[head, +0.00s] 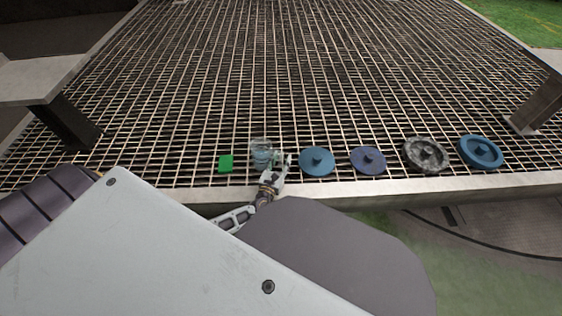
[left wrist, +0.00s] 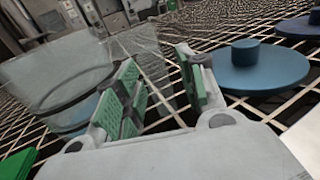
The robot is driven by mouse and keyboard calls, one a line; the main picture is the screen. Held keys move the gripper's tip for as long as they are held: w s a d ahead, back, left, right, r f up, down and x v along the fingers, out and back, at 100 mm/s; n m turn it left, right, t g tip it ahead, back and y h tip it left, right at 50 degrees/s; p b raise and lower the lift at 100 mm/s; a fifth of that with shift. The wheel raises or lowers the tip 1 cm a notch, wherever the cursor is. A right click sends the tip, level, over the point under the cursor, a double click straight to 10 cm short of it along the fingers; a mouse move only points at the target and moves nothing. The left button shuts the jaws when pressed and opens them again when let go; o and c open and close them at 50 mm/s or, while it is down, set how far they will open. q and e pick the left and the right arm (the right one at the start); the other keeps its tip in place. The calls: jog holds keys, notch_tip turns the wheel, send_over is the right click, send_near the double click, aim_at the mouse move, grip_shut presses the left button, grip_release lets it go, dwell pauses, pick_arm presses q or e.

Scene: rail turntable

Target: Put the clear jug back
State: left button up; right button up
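My left gripper (head: 283,160) is at the jug's right side. In the left wrist view the jug (left wrist: 58,75) is left of the fingers, partly hidden by the left finger. The green-padded fingers (left wrist: 160,95) are apart, with a clear strip, seemingly the jug's handle, showing between them. I cannot tell whether the pads touch it. The green square also shows in the left wrist view (left wrist: 18,163). My right gripper is out of view.
Right of the jug lie a blue knobbed disc (head: 317,161), a purple-blue disc (head: 368,160), a grey handwheel (head: 427,154) and a blue wheel (head: 480,152). The grating behind is clear. A pale front ledge (head: 400,194) borders it.

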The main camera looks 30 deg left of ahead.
pick_arm(q)
jog(key=shift+r, duration=0.15)
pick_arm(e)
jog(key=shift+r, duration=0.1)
pick_arm(q)
jog(key=s, duration=0.2)
jog(key=s+d+p, duration=0.1)
jog(key=s, duration=0.2)
jog(key=s+p, duration=0.1)
jog(key=s, duration=0.1)
jog(key=shift+s+d, duration=0.15)
jog(key=shift+s, duration=0.25)
jog(key=s, duration=0.2)
jog(key=s+p, duration=0.1)
jog(key=shift+d, duration=0.25)
jog(key=shift+s+d, duration=0.1)
jog(key=shift+s, duration=0.45)
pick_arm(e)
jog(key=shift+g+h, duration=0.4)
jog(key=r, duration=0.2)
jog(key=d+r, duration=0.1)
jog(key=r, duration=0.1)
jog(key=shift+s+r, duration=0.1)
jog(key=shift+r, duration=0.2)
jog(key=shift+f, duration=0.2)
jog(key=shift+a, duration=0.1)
